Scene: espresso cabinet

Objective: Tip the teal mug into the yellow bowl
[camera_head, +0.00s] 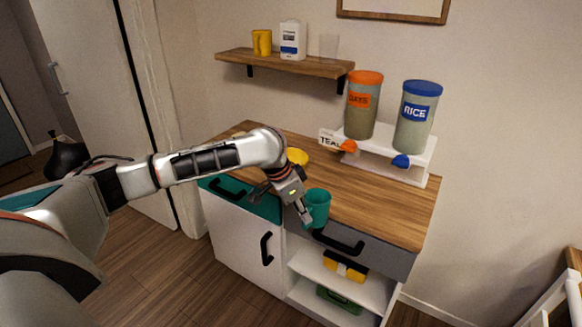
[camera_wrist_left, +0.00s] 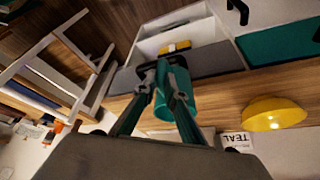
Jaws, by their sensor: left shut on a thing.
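The teal mug (camera_head: 319,204) is near the front edge of the wooden counter and looks roughly upright. My left gripper (camera_head: 305,214) is shut on its near left side. I cannot tell whether the mug's base touches the counter. In the left wrist view the mug (camera_wrist_left: 180,102) is between and just beyond the fingers of my left gripper (camera_wrist_left: 168,78); its inside is hidden. The yellow bowl (camera_head: 298,156) stands on the counter behind my left arm, partly hidden by it. It shows whole in the wrist view (camera_wrist_left: 272,114), apart from the mug. My right gripper is out of view.
A white riser (camera_head: 400,158) at the counter's back holds an orange-lidded jar (camera_head: 362,105) and a blue-lidded RICE jar (camera_head: 416,115). A TEAL card (camera_head: 329,139) stands beside it. A wall shelf (camera_head: 285,64) hangs above. The counter's right part is clear.

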